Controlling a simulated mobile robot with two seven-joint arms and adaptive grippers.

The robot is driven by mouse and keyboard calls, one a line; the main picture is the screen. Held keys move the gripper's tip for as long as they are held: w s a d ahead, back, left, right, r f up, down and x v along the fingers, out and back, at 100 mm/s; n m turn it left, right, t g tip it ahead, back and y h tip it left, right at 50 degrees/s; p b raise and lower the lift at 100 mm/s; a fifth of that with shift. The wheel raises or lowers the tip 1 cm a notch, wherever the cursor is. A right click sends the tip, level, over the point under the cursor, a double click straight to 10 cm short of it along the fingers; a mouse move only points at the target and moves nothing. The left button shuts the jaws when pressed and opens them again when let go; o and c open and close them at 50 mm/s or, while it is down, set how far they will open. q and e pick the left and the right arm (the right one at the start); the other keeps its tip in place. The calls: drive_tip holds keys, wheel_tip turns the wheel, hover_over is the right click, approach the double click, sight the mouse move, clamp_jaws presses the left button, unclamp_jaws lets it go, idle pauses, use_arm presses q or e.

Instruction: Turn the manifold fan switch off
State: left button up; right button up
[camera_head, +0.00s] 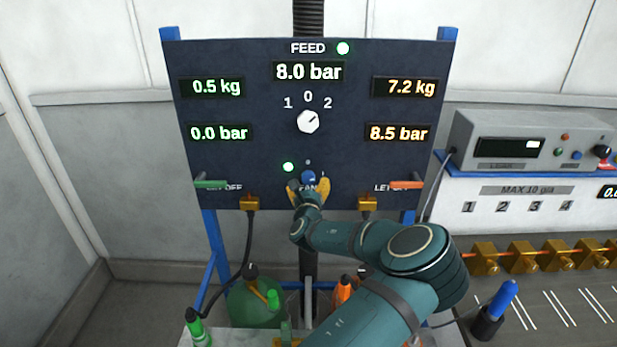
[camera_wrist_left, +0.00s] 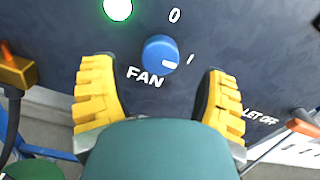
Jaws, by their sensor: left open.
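The fan switch is a round blue knob (camera_head: 308,176) low in the middle of the dark panel (camera_head: 245,105), above the FAN label. In the left wrist view the knob (camera_wrist_left: 159,51) has a white mark pointing toward the 1, away from the 0. A green lamp (camera_head: 288,167) glows up and left of it. My left gripper (camera_head: 308,186) is open with its yellow fingers on either side of the knob. In the left wrist view the fingers (camera_wrist_left: 160,75) stand apart, with gaps between them and the knob. Contact is not visible. My right gripper is out of view.
A white feed dial (camera_head: 308,121) sits above the fan knob. A green lever (camera_head: 211,184) and an orange lever (camera_head: 405,184) stick out at the panel's lower sides. Brass connectors with cables hang below. A bench with a grey unit (camera_head: 530,140) stands to the right.

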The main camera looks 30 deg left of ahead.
sight(308, 180)
use_arm(q)
drive_tip(key=shift+x, duration=2.45)
drive_tip(key=c, duration=1.2)
